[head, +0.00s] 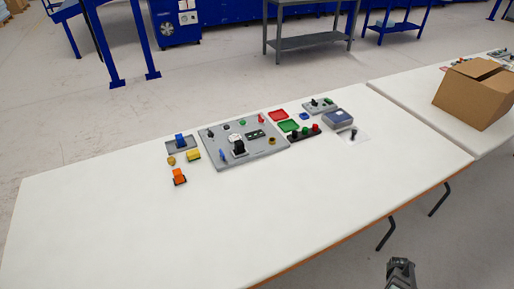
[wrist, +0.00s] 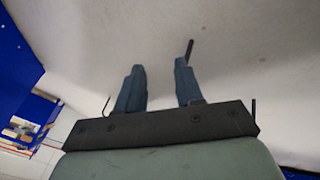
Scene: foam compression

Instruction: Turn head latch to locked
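A grey panel (head: 215,160) lies on the white table, with several small fittings on it. A black and white device (head: 238,147) is near its middle. A blue upright piece (head: 222,155) is at its front left and a red knob (head: 261,118) at its back right. I cannot tell which fitting is the head latch or how it is set. My gripper (head: 400,264) is at the bottom right in the head view, beyond the table's front edge and far from the panel. In the wrist view my gripper (wrist: 160,68) has its two fingers apart with nothing between them.
Orange (head: 179,176) and yellow (head: 193,155) blocks lie left of the panel. Red (head: 278,115) and green (head: 289,126) trays and a blue-grey box (head: 337,118) are right of it. A cardboard box (head: 475,93) stands on the right table. The front of the table is clear.

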